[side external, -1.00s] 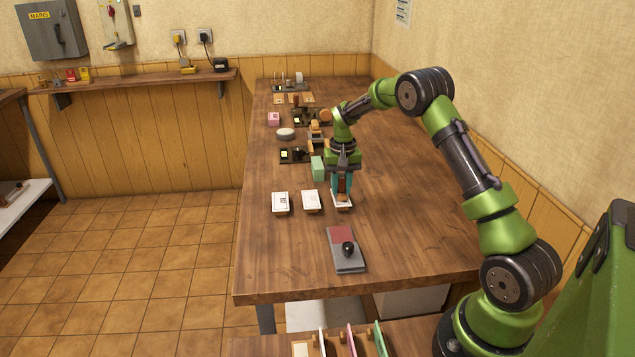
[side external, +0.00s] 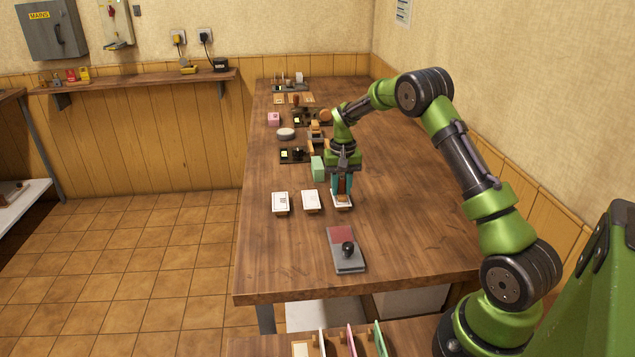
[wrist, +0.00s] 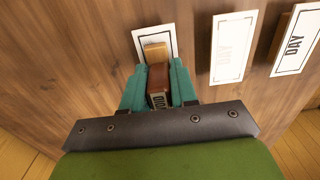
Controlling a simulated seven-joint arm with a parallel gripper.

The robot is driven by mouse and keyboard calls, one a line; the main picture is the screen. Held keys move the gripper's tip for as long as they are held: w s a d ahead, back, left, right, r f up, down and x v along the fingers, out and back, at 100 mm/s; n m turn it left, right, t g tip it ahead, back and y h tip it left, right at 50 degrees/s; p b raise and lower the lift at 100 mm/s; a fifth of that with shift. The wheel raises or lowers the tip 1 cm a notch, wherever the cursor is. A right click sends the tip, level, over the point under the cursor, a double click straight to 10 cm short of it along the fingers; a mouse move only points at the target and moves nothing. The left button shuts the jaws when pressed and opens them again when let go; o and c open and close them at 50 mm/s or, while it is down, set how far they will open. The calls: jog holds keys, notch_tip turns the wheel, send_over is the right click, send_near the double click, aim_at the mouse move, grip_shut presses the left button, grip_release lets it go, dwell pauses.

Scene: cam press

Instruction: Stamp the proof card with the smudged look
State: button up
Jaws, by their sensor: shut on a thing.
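My gripper (side external: 343,188) is low over the right-hand white card (side external: 342,206), its teal fingers shut on a brown stamp (wrist: 158,78). The stamp has a lettered plate facing the wrist camera and a lighter wooden part (wrist: 155,52) over the card (wrist: 140,36). Whether the stamp touches the card cannot be told, and most of the card's face is hidden. The middle card (wrist: 232,48) bears a very faint print; it also shows in the side view (side external: 310,201). The left card (side external: 280,202) bears a bold dark "DAY" in the wrist view (wrist: 297,38).
A grey case with a dark red pad (side external: 341,236) and black knob lies in front of the cards. A green block (side external: 317,169), black trays (side external: 294,155) and other small items stand behind. The right side of the table is clear.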

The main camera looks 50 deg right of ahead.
jog(key=shift+r, duration=3.4)
